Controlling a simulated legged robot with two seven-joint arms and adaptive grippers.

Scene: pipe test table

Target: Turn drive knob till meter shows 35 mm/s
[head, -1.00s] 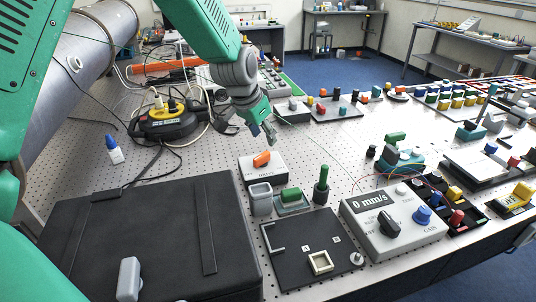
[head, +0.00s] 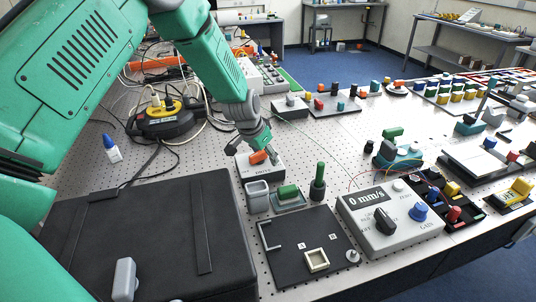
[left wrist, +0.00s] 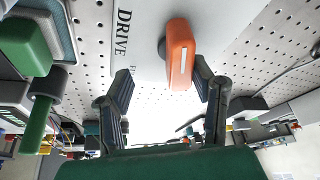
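The drive knob (head: 258,157) is orange and sits on a light grey box (head: 264,171). In the left wrist view the orange knob (left wrist: 180,54) has a white line, and the box (left wrist: 135,50) bears the word DRIVE. My left gripper (head: 262,152) is at the knob in the head view. In the left wrist view my left gripper (left wrist: 162,84) is open, its fingers on either side of the knob's lower end, with gaps visible. The meter (head: 367,199) reads 0 mm/s on a grey box with a black knob and a blue knob. My right gripper is not in view.
A black case (head: 150,235) fills the front left. A black plate (head: 290,240) lies in front.

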